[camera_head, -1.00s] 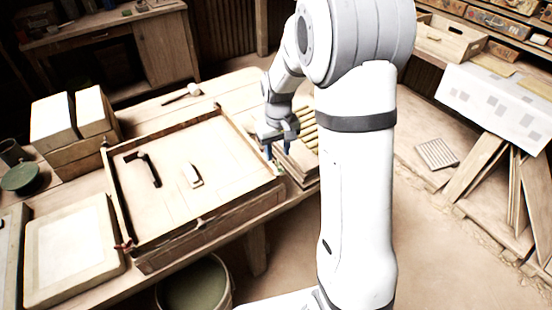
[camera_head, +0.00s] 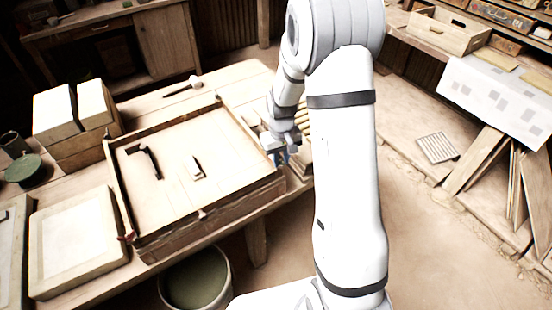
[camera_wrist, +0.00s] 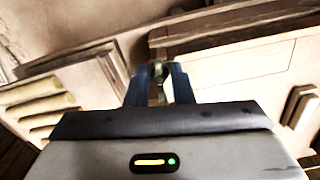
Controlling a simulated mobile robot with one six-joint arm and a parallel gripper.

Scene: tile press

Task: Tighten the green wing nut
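The green wing nut (camera_wrist: 158,69) shows in the wrist view between the two blue fingertips of my gripper (camera_wrist: 160,80). Little space shows between it and either finger, and I cannot tell whether they touch it. In the head view my gripper (camera_head: 281,158) is at the right edge of the wooden press frame (camera_head: 228,205), with its fingers pointing down. The wing nut cannot be made out in the head view at this moment.
A black handle (camera_head: 150,162) and a small pale block (camera_head: 196,168) are on the frame's panel. Pale blocks (camera_head: 55,115) stand at the left, and slats (camera_wrist: 40,100) lie beside the frame. A bucket (camera_head: 196,280) is below the bench.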

